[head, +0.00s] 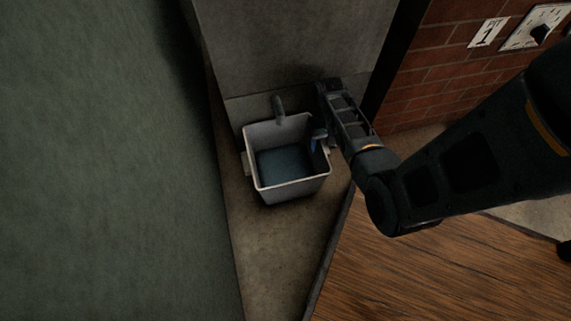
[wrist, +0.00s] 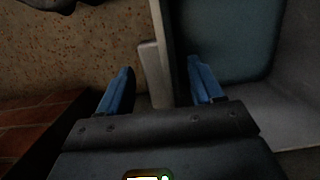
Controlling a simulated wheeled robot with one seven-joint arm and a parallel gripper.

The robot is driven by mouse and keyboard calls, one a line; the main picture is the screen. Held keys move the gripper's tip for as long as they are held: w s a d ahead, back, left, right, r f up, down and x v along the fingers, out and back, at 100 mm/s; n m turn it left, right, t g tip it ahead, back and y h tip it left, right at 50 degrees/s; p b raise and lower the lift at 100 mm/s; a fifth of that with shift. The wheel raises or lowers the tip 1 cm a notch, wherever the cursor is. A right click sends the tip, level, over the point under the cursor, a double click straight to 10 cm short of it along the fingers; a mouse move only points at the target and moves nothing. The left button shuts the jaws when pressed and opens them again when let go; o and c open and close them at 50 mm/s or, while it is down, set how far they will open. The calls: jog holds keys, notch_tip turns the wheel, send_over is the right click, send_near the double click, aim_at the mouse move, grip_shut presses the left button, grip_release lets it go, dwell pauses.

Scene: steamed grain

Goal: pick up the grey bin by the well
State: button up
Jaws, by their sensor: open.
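The grey bin (head: 297,189) stands upright on the floor in the head view, open at the top, with a dark bluish inside and a small tab on its left side. My gripper (head: 321,137) is at the bin's right wall, pointing down, with one blue finger showing inside the rim. In the wrist view my gripper (wrist: 160,75) is open, its two blue fingers on either side of the bin's wall (wrist: 166,45). A pale tab (wrist: 152,72) on the wall's outer side also lies between them. Whether the fingers touch the bin cannot be told.
A grey block (head: 290,45) rises right behind the bin, with a short grey spout (head: 279,107) at the bin's back rim. A large green surface (head: 100,160) borders the left. A wooden top (head: 430,270) fills the lower right. A brick wall (head: 430,80) stands at the right.

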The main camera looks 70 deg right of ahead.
jog(key=shift+f, duration=0.5)
jog(key=shift+r, duration=0.1)
jog(key=shift+c, duration=0.4)
grip_shut()
jog(key=shift+a, duration=0.1)
dwell(0.3)
